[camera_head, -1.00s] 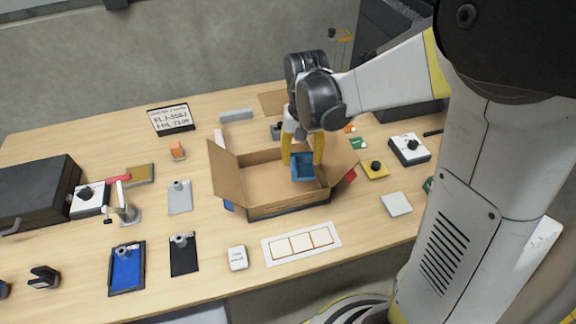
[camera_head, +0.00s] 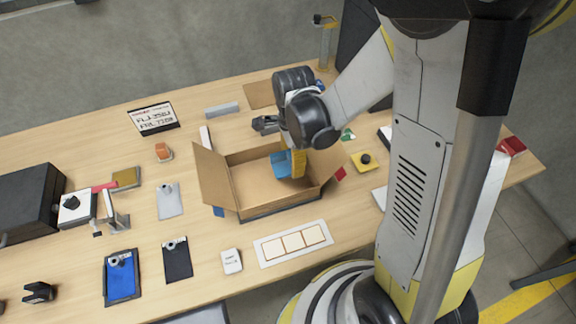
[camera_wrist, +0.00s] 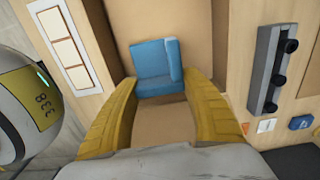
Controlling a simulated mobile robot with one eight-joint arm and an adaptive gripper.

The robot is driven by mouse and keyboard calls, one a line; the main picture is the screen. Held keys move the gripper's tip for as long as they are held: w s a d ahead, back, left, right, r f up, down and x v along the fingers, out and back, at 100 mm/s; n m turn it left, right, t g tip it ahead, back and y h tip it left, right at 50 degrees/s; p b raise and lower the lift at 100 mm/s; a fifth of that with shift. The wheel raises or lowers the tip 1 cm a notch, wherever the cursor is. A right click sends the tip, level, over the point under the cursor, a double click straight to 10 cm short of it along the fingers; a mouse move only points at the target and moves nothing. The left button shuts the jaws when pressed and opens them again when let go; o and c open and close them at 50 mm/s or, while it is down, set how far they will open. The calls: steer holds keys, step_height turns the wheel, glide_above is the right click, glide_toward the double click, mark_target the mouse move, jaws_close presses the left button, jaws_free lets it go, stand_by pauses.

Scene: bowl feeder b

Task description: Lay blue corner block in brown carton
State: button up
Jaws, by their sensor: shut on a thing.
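The blue corner block (camera_head: 281,164) is at my yellow-fingered gripper (camera_head: 292,166), inside the opening of the brown carton (camera_head: 240,205). In the wrist view the blue block (camera_wrist: 155,68) is L-shaped and sits between the tips of my two yellow fingers (camera_wrist: 158,88), which are shut on it. The carton's brown floor (camera_wrist: 165,122) shows behind and below the block. I cannot tell whether the block touches the floor. The carton's flaps stand open. My wrist and fingers hide part of the carton's right side.
A white card with three framed squares (camera_head: 293,243) lies in front of the carton. A white box (camera_head: 231,261) and clipboards (camera_head: 122,276) lie to the left. A yellow-based knob (camera_head: 364,161) is right of the carton. A grey bar (camera_head: 222,110) lies behind.

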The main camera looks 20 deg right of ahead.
steer(key=w+f, duration=0.1)
steer(key=w+d+f, duration=0.1)
steer(key=w, duration=0.1)
steer(key=w+f+b, duration=0.1)
steer(key=shift+w+d, duration=0.15)
steer(key=shift+d, duration=0.05)
steer(key=shift+f+b, duration=0.8)
steer(key=shift+f, duration=1)
steer(key=shift+f, duration=0.25)
steer(key=o, duration=1)
steer(key=shift+r, duration=0.1)
